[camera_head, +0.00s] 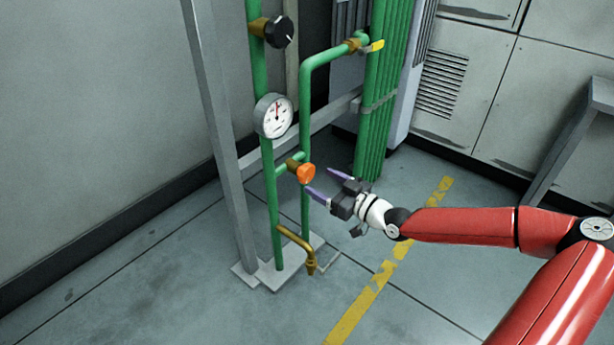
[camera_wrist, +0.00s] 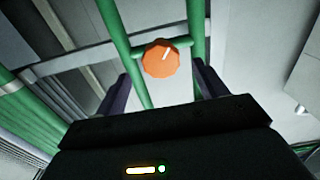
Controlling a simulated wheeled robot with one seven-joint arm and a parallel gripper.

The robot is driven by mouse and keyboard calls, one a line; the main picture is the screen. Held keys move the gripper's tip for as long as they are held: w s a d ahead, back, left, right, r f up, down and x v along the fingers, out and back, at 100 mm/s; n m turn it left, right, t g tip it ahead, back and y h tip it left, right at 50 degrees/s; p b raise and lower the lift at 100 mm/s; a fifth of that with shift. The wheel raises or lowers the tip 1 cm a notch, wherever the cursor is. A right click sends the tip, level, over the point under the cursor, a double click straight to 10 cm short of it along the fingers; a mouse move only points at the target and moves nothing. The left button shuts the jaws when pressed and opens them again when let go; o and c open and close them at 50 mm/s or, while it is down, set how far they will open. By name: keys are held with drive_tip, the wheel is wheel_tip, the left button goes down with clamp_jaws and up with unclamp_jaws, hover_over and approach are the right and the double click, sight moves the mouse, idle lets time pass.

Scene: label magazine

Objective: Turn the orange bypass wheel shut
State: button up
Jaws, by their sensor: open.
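The orange bypass wheel (camera_head: 306,173) sits on a brass valve body on a short green cross pipe between two upright green pipes. In the wrist view the orange wheel (camera_wrist: 160,59) faces me, with a white pointer mark tilted up and to the right. My gripper (camera_head: 318,183) is open and empty, with its purple fingers pointing at the wheel from the right. In the wrist view the gripper fingers (camera_wrist: 160,88) stand apart on either side, below the wheel. A gap shows between the fingers and the wheel; I see no contact.
A pressure gauge (camera_head: 273,116) and a black knob (camera_head: 279,32) are above the wheel on the left pipe. A yellow-handled valve (camera_head: 371,46) is higher right. A brass tap (camera_head: 311,258) is below, near the base plate (camera_head: 267,277). The floor right of the pipes is clear.

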sight(309, 176)
drive_tip(key=x, duration=0.6)
drive_tip(key=shift+a, duration=0.1)
drive_tip(key=shift+c, duration=0.2)
drive_tip(key=c, duration=0.9)
